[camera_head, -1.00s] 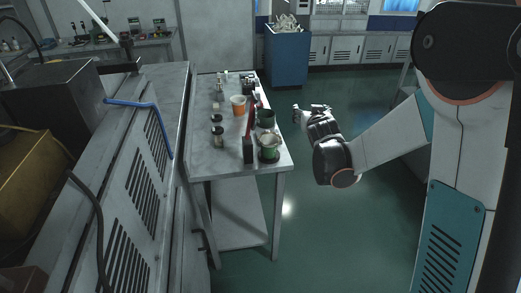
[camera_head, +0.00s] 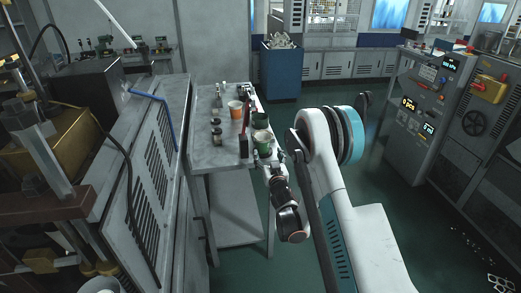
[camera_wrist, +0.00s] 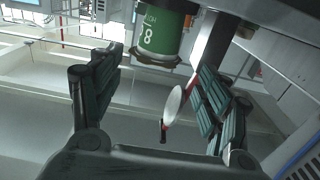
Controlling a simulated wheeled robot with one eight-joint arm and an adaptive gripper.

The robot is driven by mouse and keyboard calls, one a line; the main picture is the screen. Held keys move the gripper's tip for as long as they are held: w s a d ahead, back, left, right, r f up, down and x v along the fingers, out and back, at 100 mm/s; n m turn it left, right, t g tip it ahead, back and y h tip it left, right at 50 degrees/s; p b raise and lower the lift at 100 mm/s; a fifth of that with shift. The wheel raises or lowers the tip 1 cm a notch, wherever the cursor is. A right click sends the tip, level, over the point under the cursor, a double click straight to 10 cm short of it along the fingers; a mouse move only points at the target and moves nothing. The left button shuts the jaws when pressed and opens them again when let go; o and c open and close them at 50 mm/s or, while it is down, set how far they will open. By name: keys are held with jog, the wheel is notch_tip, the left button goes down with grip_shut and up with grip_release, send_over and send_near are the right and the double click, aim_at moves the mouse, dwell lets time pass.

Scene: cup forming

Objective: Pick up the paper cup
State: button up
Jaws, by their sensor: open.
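A small orange cup with a white rim (camera_head: 235,108) stands upright on the narrow grey table, behind the green can; it looks like a paper cup. A round white cup-like rim (camera_head: 98,286) is partly cut off at the bottom left by the machine; I cannot tell which is the task's cup. My gripper (camera_head: 270,160) is at the table's front right corner, close to the green can (camera_head: 263,148). In the wrist view my gripper (camera_wrist: 160,70) has its fingers wide apart, and the green can (camera_wrist: 161,30) shows beyond them at the top. Nothing is held.
The table (camera_head: 212,158) also holds a dark green cup (camera_head: 260,120), small jars (camera_head: 216,137) and a dark box (camera_head: 243,147) with a red upright piece. The machine (camera_head: 150,165) borders it on the left. A blue bin (camera_head: 281,72) stands behind. The right floor is open.

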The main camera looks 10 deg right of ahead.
aim_at(264, 145)
jog(key=w+b, duration=0.1)
jog(key=w, duration=0.6)
jog(key=shift+w, duration=0.25)
jog(key=w, duration=0.1)
jog(key=w+b, duration=0.1)
jog(key=w, duration=0.1)
jog(key=w+b, duration=0.1)
jog(key=shift+w+f, duration=0.4)
jog(key=shift+w, duration=0.3)
jog(key=shift+r, duration=0.1)
jog(key=shift+c, duration=0.6)
jog(key=c, duration=0.5)
